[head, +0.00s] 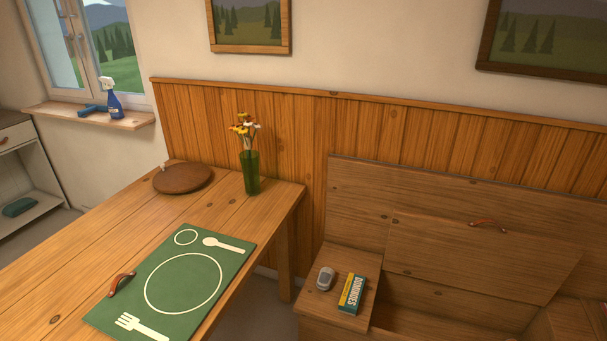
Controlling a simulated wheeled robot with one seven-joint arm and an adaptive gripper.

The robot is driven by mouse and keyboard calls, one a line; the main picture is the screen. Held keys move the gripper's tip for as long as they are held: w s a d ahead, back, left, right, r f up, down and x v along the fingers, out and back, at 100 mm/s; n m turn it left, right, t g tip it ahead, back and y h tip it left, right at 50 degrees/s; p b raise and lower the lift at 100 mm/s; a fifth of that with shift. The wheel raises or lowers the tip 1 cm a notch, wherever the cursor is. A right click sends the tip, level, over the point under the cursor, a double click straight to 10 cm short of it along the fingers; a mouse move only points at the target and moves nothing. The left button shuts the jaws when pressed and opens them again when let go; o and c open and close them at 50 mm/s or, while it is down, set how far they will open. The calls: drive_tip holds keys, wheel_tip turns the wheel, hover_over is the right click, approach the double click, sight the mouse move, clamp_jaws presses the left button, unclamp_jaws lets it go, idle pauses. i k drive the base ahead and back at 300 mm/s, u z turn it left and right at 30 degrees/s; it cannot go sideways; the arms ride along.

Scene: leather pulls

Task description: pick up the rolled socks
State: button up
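A small grey rounded bundle (325,278) lies on the wooden bench seat at the lower middle right of the head view. It may be the rolled socks, but it is too small to be sure. My gripper is not in view.
The bench lid (480,255), with a leather pull (488,224), is raised beside an open compartment. The table (60,262) on the left bears a green placemat (205,324), a round wooden board (182,179) and a green vase (250,175). A gap separates table and bench.

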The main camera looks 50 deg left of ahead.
sight(328, 275)
drive_tip(key=u, duration=0.8)
drive_tip(key=i, duration=0.8)
drive_tip(key=u, duration=1.05)
drive_tip(key=i, duration=0.2)
drive_tip(key=u, duration=0.3)
